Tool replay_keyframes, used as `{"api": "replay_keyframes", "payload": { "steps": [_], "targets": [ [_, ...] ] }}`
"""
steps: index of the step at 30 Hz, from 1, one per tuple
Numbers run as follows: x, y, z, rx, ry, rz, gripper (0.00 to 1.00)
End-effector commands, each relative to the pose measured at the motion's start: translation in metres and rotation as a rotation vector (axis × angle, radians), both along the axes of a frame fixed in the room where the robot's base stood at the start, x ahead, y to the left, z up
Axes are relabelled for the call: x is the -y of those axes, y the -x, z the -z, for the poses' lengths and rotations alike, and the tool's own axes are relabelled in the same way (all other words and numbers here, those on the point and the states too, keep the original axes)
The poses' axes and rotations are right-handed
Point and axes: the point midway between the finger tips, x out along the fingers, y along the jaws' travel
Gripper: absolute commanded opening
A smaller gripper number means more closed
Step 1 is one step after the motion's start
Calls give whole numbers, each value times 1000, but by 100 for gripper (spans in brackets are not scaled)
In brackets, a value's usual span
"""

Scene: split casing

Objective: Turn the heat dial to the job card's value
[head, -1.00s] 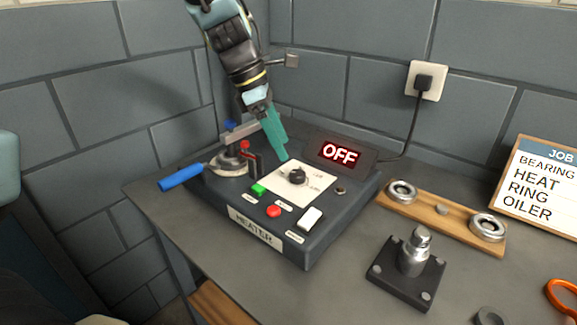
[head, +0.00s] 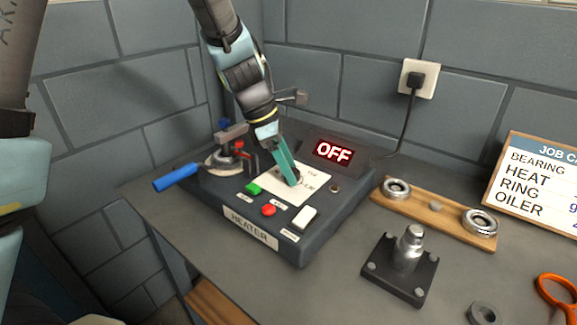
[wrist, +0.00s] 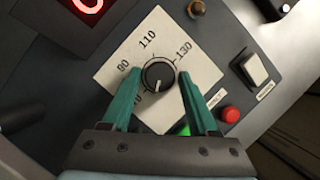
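The black heat dial (wrist: 158,75) sits on a white scale plate (wrist: 150,30) on top of the heater (head: 310,250). Its pale mark points down in the wrist view, away from 110. The scale shows 90, 110 and 130, with a lower number partly hidden by a finger. My gripper (wrist: 158,73) is open, with teal fingers on either side of the dial and a small gap visible. In the head view my gripper (head: 295,181) hides the dial. The job card (head: 535,185) is cut off at the right edge; its heat value is not visible.
The red display (head: 333,152) reads OFF. Close to the dial are a green button (head: 254,188), a red button (head: 268,210) and a white switch (head: 304,217). A blue-handled clamp (head: 176,178) stands at the left. A bearing board (head: 437,207) and post block (head: 402,270) lie right.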

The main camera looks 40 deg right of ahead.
Motion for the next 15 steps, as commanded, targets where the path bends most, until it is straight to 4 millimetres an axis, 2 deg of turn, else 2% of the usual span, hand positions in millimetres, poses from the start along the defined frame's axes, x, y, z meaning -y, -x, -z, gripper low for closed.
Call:
{"api": "replay_keyframes", "payload": {
  "steps": [2,15],
  "targets": [
    [0,0,0,0,0,0,50],
    [0,0,0,0,0,0,0]
  ]
}}
